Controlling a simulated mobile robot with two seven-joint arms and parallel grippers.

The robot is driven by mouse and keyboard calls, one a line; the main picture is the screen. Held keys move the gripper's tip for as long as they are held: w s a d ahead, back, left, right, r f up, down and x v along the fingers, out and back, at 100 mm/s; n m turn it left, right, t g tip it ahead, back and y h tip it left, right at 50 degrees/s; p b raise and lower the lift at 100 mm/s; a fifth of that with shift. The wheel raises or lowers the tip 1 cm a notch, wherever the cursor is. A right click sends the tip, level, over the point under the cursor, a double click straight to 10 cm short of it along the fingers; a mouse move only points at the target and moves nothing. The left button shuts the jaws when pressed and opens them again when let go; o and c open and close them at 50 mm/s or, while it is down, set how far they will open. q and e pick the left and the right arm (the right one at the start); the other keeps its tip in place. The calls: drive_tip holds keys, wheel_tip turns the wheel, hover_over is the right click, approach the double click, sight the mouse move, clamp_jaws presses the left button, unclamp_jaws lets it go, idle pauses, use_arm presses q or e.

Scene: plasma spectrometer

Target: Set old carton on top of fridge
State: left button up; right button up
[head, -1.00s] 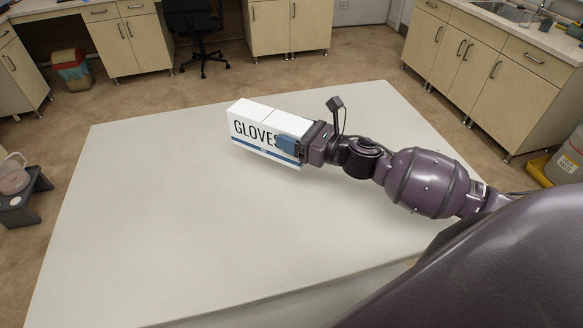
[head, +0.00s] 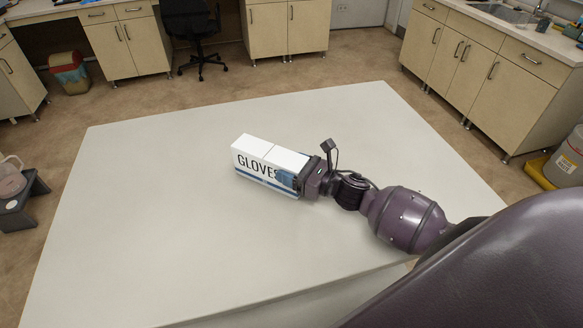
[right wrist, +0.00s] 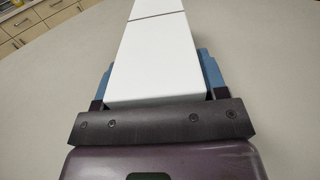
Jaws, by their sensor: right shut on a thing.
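The carton (head: 262,162) is a white box with a blue stripe and the word GLOVES on its side. It is over the middle of a broad white flat top (head: 180,235); I cannot tell if it touches that top or hangs just above it. My right gripper (head: 288,180) is shut on the carton's right end, its blue fingers on either side. The right wrist view shows the carton (right wrist: 155,60) lengthwise between both fingers. My left gripper is out of view. Nothing clearly recognisable as a fridge shows.
The white top is otherwise bare, with free room around the carton. Beyond it stand wooden cabinets (head: 285,28), an office chair (head: 195,35) and a bin (head: 70,72). A counter with a sink (head: 510,12) is at the right, and a dark stool (head: 20,205) at the left.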

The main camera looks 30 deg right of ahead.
drive_tip(key=shift+f, duration=0.1)
drive_tip(key=o, duration=1.1)
